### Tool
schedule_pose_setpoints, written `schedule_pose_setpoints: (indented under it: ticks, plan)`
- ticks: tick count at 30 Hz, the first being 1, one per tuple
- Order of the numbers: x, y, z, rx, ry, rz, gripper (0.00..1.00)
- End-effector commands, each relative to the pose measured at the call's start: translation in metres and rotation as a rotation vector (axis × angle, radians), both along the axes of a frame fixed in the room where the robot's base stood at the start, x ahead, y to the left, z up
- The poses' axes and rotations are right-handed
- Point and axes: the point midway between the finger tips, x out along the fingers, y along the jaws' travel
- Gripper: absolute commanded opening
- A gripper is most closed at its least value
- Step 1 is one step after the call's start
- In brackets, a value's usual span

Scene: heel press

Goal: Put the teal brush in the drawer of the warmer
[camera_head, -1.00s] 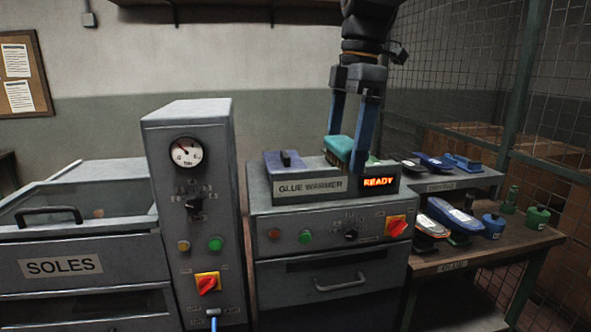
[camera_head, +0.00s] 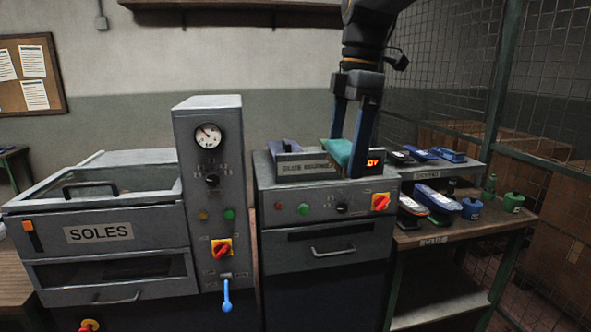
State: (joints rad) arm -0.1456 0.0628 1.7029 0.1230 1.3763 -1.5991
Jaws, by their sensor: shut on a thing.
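The teal brush (camera_head: 341,151) is between the fingers of my gripper (camera_head: 345,160), which is shut on it. It is at the top of the glue warmer (camera_head: 283,188), in front of the upper panel and its partly covered READY display (camera_head: 375,163). I cannot tell whether the brush touches the top. The warmer's drawer front (camera_head: 315,248), with a bar handle (camera_head: 333,252), is below the knobs. The drawer looks shut.
A grey press cabinet with a gauge (camera_head: 208,137) and a SOLES bin (camera_head: 98,233) stand to the left. A bench at the right (camera_head: 440,238) holds shoes (camera_head: 437,198), blue and green pots (camera_head: 472,208) and several other items. A wire mesh fence is behind it.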

Motion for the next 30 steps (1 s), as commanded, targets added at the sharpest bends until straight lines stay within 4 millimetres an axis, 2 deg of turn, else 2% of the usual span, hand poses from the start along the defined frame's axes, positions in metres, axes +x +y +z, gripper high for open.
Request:
schedule_pose_setpoints:
  ticks: [11,17,24,30]
  plan:
    - [0.032,-0.012,-0.069,-0.001,0.006,-0.252,0.65]
    - [0.054,-0.024,-0.131,-0.001,0.008,-0.476,0.65]
    - [0.079,-0.052,-0.254,-0.002,0.011,-0.915,0.65]
    - [0.081,-0.077,-0.356,-0.003,0.009,-1.296,0.65]
